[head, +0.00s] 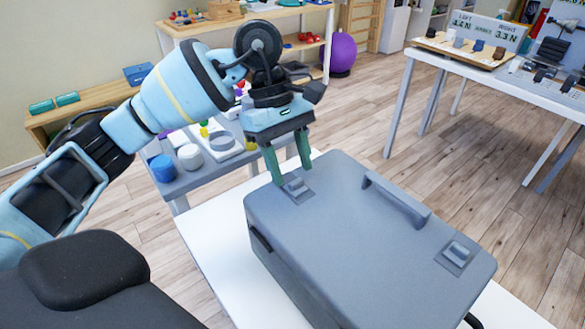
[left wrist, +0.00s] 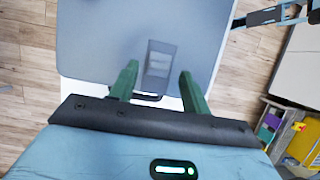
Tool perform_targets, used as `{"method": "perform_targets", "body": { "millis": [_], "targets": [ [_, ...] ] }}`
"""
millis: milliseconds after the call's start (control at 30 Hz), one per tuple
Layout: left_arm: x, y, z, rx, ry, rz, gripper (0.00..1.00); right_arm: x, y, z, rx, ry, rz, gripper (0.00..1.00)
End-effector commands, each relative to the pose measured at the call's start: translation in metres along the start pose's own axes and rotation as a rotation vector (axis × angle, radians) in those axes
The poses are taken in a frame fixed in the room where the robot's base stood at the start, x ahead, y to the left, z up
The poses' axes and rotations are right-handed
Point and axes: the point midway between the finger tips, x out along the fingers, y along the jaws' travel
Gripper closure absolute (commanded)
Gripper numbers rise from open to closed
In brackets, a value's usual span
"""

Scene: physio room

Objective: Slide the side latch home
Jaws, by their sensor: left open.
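A grey case (head: 340,250) lies closed on a white table. Its lid has a small grey latch (head: 296,187) near the far left corner and a second one (head: 456,252) near the right edge. A dark fitting (head: 260,239) is on the case's left side. My left gripper (head: 291,173) points down at the first latch, with its green fingers apart and nothing between them. In the left wrist view, that latch (left wrist: 160,62) shows just beyond the open fingers (left wrist: 159,82). Contact with the latch cannot be told. My right gripper is out of view.
A carrying handle (head: 396,200) stands up from the lid between the latches. The white table (head: 205,238) has bare room left of the case. A grey side table (head: 190,182) with tubs stands behind it. Another table (head: 480,65) is at the back right.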

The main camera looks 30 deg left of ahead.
Motion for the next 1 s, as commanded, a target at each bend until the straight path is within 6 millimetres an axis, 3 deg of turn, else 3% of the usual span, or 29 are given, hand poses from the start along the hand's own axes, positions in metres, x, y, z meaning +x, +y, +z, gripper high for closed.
{"method": "perform_targets", "body": {
  "millis": [200,467,833,1000],
  "targets": [
    [0.016,0.0,0.0,0.0,0.0,0.001,0.53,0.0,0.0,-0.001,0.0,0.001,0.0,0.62],
    [0.017,0.0,0.0,0.0,-0.001,0.001,0.53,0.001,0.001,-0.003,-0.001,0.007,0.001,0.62],
    [0.017,0.0,0.0,0.0,-0.001,0.001,0.99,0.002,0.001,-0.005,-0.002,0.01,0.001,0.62],
    [0.017,0.0,0.0,0.0,-0.001,0.001,1.0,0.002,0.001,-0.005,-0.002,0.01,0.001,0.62]
  ]
}}
